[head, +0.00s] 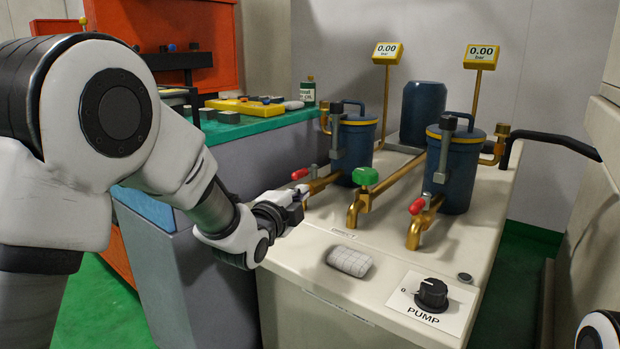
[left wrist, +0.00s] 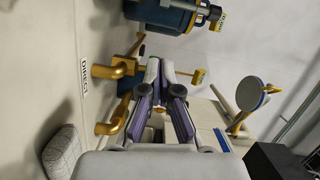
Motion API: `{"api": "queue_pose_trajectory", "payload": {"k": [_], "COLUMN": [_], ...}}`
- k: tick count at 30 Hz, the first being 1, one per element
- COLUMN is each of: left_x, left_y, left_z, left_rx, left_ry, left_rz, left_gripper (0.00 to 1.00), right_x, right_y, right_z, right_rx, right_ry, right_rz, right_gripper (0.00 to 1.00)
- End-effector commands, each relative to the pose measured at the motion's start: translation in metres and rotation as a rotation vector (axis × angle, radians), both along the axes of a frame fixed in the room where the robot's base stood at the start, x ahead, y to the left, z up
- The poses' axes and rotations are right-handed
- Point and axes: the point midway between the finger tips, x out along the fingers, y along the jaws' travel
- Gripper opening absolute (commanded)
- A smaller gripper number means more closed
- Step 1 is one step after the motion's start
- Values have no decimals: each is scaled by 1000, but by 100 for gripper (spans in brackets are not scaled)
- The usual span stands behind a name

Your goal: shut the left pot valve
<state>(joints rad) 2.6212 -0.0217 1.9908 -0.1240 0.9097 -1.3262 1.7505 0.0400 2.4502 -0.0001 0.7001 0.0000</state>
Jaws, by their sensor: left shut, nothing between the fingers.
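The left pot (head: 354,147) is a dark blue cylinder with a brass pipe (head: 325,183) at its foot. The left pot valve has a red-tipped lever (head: 299,174) on that pipe, pointing left. My left gripper (head: 302,194) is shut and empty, close below the red tip; I cannot tell whether they touch. In the left wrist view the shut fingers (left wrist: 158,66) point towards brass piping (left wrist: 118,71) and a blue pot (left wrist: 172,14). No red lever shows there. My right gripper is out of view.
A green-handled valve (head: 365,177) on the middle brass tap stands right of my gripper. The right pot (head: 452,166) has its own red lever (head: 416,206). A pale grey block (head: 349,261) and the pump knob (head: 431,294) are at the bench front. Both gauges (head: 387,52) read 0.00.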

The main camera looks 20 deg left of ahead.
Motion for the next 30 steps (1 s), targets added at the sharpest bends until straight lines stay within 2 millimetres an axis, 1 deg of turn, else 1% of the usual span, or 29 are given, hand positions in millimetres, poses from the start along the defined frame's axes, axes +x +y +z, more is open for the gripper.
{"api": "queue_pose_trajectory", "payload": {"k": [7,11,14,23,24,27,30], "left_x": [2,14,32,98,104,108,111], "left_y": [0,-1,-4,-11,-7,12,22], "left_z": [-1,-3,-5,-8,-9,-12,-12], "left_rx": [0,-1,-1,-1,-3,-4,-2], "left_ry": [1,1,1,0,2,1,1], "left_rz": [0,0,0,0,2,3,2], "left_gripper": [0,0,0,0,0,0,0], "right_x": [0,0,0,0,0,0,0], "right_y": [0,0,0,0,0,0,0], "right_z": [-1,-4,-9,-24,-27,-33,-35], "right_rx": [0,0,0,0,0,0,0], "right_ry": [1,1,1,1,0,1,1], "right_rz": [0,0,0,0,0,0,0], "right_gripper": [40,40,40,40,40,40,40]}}
